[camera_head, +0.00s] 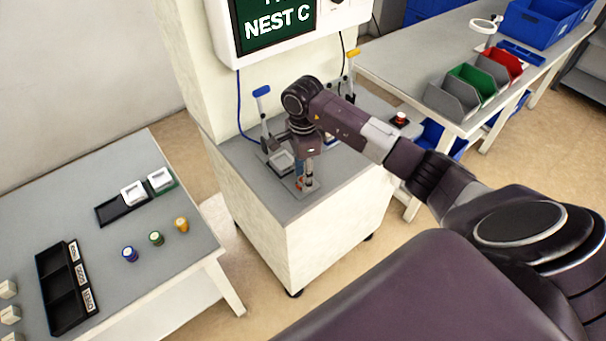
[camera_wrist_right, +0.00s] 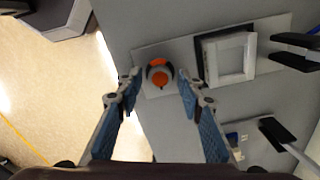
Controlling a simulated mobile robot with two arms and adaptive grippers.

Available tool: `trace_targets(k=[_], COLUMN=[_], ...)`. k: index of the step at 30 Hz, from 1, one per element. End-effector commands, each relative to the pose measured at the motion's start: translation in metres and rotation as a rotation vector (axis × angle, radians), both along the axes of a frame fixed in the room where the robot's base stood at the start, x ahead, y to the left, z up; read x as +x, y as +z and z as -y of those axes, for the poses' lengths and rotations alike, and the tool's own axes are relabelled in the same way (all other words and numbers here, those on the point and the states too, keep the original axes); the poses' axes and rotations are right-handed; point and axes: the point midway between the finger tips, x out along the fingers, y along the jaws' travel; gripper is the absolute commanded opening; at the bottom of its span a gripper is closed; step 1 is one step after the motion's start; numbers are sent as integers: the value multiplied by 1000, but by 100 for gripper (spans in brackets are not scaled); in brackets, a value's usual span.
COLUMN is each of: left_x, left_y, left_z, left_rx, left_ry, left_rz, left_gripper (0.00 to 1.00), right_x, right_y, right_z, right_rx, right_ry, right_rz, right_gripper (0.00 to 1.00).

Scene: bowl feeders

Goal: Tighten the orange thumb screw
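The orange thumb screw (camera_wrist_right: 159,76) shows in the right wrist view as a round knob with orange and dark parts, on a light plate (camera_wrist_right: 147,55) beside a white square frame (camera_wrist_right: 229,58). My right gripper (camera_wrist_right: 158,84) is open, with one blue-padded finger on each side of the knob and small gaps visible. In the head view my right gripper (camera_head: 303,183) points down at the front of the fixture plate on the grey cabinet top and mostly hides the screw. My left gripper is not in view.
A clamp with a blue handle (camera_head: 262,91) stands just left of my right arm, and one with a yellow handle (camera_head: 352,53) behind it. A red-orange knob (camera_head: 401,118) sits at the cabinet's right. The left table (camera_head: 190,215) holds trays and several small coloured-top containers.

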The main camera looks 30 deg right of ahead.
Motion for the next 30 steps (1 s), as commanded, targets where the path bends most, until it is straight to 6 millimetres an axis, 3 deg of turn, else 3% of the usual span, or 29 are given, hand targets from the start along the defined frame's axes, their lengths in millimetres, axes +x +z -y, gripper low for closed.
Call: trace_targets(k=[9, 20, 30], left_x=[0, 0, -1], left_y=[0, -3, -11], left_z=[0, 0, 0], left_rx=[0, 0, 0], left_ry=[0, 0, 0], left_rz=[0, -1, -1], left_gripper=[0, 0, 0], right_x=[0, 0, 0], right_y=[0, 0, 0], right_z=[0, 0, 1], right_rx=[0, 0, -1], right_ry=[0, -63, -318], right_rz=[0, 0, 1], right_gripper=[0, 0, 0])
